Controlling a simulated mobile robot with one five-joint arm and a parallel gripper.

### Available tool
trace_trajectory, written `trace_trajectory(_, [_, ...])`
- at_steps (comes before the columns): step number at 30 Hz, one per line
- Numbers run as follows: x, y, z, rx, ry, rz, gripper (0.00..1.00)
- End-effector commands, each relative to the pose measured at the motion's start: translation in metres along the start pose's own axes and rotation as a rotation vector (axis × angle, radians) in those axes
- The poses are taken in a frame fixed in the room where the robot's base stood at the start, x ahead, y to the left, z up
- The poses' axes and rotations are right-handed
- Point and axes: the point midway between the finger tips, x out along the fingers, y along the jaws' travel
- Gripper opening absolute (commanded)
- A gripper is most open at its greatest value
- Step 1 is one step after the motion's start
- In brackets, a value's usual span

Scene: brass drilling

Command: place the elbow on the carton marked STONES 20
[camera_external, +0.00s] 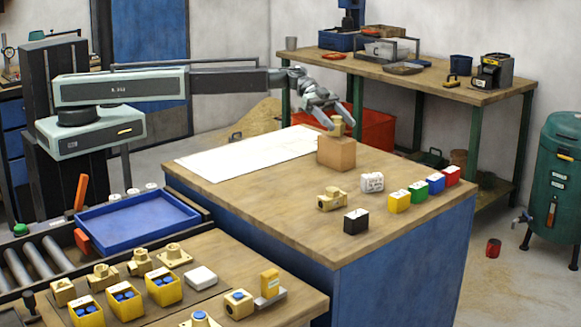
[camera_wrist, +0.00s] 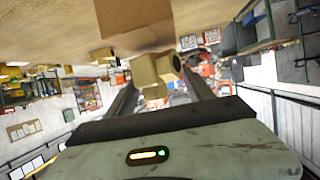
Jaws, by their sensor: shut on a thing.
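A brown carton (camera_external: 336,154) stands on the wooden workbench; no marking on it is readable. It also shows upside down at the top of the wrist view (camera_wrist: 128,18). My gripper (camera_external: 337,118) is shut on a brass elbow (camera_external: 340,127) directly above the carton's top. In the wrist view the elbow (camera_wrist: 146,72) sits between the two fingers of my gripper (camera_wrist: 160,75), its round opening facing right. The elbow's underside is at or very near the carton top; I cannot tell whether they touch.
On the workbench (camera_external: 260,190) stand another brass fitting (camera_external: 331,199), a black block (camera_external: 356,221), a white block with writing (camera_external: 372,182) and a row of coloured blocks (camera_external: 399,201). A white sheet (camera_external: 245,158) covers the left. A blue tray (camera_external: 137,222) lies nearer.

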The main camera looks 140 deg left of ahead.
Motion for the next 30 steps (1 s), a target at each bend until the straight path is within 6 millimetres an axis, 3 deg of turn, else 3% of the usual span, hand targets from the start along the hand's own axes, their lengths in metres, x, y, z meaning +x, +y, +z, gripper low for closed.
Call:
trace_trajectory(1, [0.005, 0.0, 0.012, -0.001, 0.002, 0.0, 0.0])
trace_trajectory(12, [0.005, 0.0, 0.012, -0.001, 0.002, 0.0, 0.0])
trace_trajectory(13, [0.004, 0.0, 0.011, 0.0, 0.0, 0.0, 0.7])
trace_trajectory(15, [0.004, 0.0, 0.011, 0.0, 0.0, 0.0, 0.83])
trace_trajectory(25, [0.003, 0.0, 0.007, 0.0, 0.0, 0.0, 0.83])
trace_trajectory(30, [-0.028, 0.001, 0.004, 0.0, 0.0, -0.004, 0.83])
